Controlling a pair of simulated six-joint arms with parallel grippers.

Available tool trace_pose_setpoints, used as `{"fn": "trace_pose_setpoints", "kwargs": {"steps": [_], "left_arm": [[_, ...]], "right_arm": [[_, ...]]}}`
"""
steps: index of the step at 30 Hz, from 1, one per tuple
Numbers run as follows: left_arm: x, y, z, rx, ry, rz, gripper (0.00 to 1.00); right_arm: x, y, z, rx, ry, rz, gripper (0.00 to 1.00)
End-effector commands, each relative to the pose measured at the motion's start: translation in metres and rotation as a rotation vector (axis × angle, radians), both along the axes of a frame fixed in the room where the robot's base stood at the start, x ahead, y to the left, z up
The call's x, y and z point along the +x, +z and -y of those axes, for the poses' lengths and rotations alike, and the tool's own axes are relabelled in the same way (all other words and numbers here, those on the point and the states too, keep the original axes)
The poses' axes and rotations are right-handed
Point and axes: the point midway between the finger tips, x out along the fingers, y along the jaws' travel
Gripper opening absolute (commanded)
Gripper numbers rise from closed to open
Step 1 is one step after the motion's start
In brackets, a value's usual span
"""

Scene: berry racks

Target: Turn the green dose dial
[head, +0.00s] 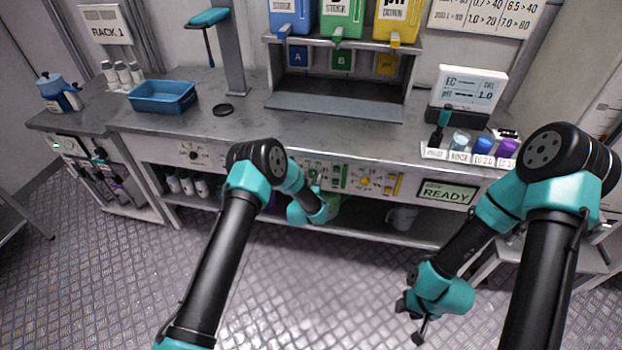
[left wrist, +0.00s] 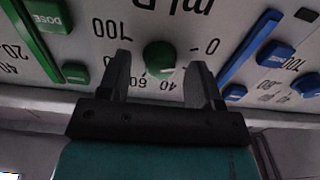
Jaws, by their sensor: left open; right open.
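The green dose dial (left wrist: 160,58) is a round knob with a pale pointer mark on the white panel, under a printed scale from 0 to 100. In the left wrist view my left gripper (left wrist: 160,72) is open, one finger on each side of the dial, with a gap showing on both sides. In the head view this left gripper (head: 318,188) is at the bench's front panel and partly hides it; I cannot make out the dial clearly there. My right gripper (head: 412,312) hangs low above the floor at the right, away from the panel.
A green bar (left wrist: 37,35) and a blue bar (left wrist: 250,48) flank the dial. A yellow dial (head: 365,181) and a READY display (head: 447,193) lie further right. A blue tray (head: 163,96) and several small jars stand on the bench. The floor in front is clear.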

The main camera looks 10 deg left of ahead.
Motion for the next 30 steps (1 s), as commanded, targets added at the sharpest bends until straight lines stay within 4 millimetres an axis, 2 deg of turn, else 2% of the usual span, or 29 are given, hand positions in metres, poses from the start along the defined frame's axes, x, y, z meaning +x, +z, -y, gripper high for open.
{"fn": "trace_pose_setpoints", "kwargs": {"steps": [9, 24, 30], "left_arm": [[0.0022, -0.0001, 0.0001, 0.0, 0.0, 0.0, 0.59], [0.002, 0.0, 0.0001, 0.0, 0.0, 0.0, 0.12], [0.002, 0.0, 0.0001, 0.006, 0.0, 0.0, 0.1]], "right_arm": [[0.0, 0.0, 0.0, 0.0, 0.0, 0.0, 0.43], [0.0, 0.0, 0.0, 0.0, 0.0, 0.0, 0.43], [0.0, 0.0, 0.0, 0.0, 0.0, 0.0, 0.43]]}}
